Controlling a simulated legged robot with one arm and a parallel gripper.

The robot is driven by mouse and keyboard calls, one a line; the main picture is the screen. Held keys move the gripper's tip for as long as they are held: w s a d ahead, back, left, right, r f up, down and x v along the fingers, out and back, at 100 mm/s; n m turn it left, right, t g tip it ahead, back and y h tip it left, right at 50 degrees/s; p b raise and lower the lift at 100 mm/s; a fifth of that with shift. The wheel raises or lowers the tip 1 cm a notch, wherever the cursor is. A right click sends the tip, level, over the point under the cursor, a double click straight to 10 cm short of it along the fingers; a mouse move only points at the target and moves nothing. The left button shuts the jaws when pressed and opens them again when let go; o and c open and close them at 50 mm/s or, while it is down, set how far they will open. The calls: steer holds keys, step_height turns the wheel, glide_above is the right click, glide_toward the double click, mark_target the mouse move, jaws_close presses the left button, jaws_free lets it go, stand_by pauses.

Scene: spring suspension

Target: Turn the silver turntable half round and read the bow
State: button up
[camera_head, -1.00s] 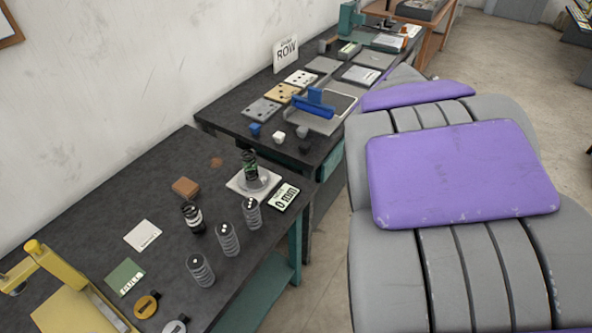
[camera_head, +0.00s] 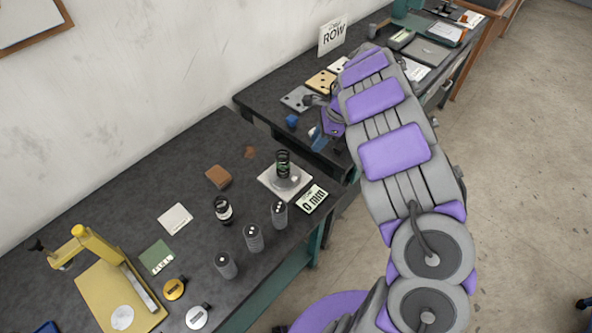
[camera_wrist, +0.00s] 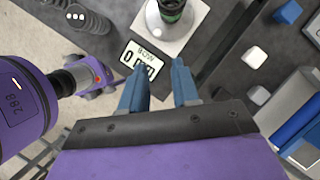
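The silver turntable (camera_head: 287,186) sits on a white square plate on the near dark table, with a dark spring with green on it (camera_head: 283,162) standing upright on top. In the wrist view the turntable (camera_wrist: 158,22) is at the top, cut by the frame edge.
A yellow press (camera_head: 113,260) is at the left. The second table holds a ROW sign (camera_head: 332,36) and blocks.

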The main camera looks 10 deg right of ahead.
mark_target(295, 177)
steer(key=x, duration=1.1)
steer(key=d+b+x, duration=0.1)
steer(key=x, duration=0.5)
steer(key=shift+s+a+f, duration=0.15)
steer(key=shift+s+f, duration=0.1)
steer(key=shift+f, duration=0.1)
steer(key=shift+a, duration=0.15)
steer(key=shift+c, duration=0.4)
jaws_close()
